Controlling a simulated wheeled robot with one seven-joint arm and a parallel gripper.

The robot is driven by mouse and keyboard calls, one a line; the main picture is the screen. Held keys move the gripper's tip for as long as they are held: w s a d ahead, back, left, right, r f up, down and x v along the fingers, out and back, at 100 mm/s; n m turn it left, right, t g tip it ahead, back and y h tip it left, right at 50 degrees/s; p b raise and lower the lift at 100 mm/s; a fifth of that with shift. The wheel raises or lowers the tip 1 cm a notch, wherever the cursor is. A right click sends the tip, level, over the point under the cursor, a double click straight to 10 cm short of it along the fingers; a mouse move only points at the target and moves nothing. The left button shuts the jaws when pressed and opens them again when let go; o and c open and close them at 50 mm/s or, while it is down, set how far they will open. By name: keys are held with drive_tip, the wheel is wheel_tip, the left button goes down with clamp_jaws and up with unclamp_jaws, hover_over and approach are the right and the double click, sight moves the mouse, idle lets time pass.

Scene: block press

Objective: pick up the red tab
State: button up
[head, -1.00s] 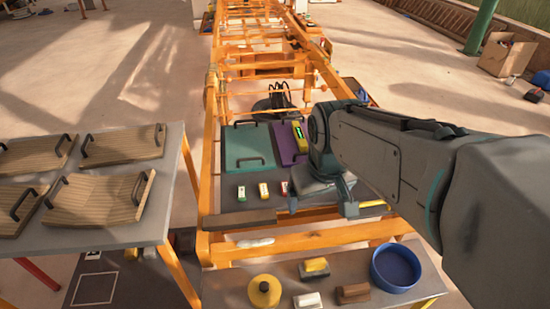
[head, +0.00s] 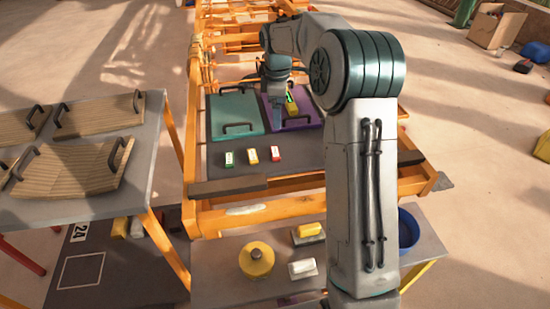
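The red tab (head: 276,153) is a small red and white block on the dark tray (head: 310,150). It is rightmost in a row with a yellow tab (head: 252,156) and a green tab (head: 229,158). My gripper (head: 278,112) points down over the boards behind the row, apart from the red tab. Its fingertips are small and dark, so I cannot tell whether they are open or shut.
A teal board (head: 235,108) and a purple board (head: 303,118) with handles lie behind the tabs. A yellow and green block (head: 291,108) is beside my gripper. A dark wooden bar (head: 228,187) lies in front. Wooden boards (head: 90,165) sit on the left table.

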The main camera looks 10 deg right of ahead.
drive_tip(key=n+b, duration=0.1)
drive_tip(key=n, duration=0.1)
hover_over(276, 152)
wheel_tip(276, 152, down, 5)
drive_tip(key=f, duration=0.3)
drive_tip(key=f+b, duration=0.1)
drive_tip(key=f, duration=0.5)
drive_tip(key=shift+w+d, duration=0.4)
drive_tip(key=shift+s+a+f+b, duration=0.1)
drive_tip(key=shift+f+b, duration=0.05)
drive_tip(key=shift+f, duration=0.75)
drive_tip(key=shift+s+a+f+b, duration=0.15)
drive_tip(key=shift+f+b, duration=0.05)
drive_tip(key=shift+f, duration=0.7)
drive_tip(key=shift+s+a+f+b, duration=0.1)
drive_tip(key=shift+f+b, duration=0.05)
drive_tip(key=shift+f, duration=0.75)
drive_tip(key=c, duration=1.1)
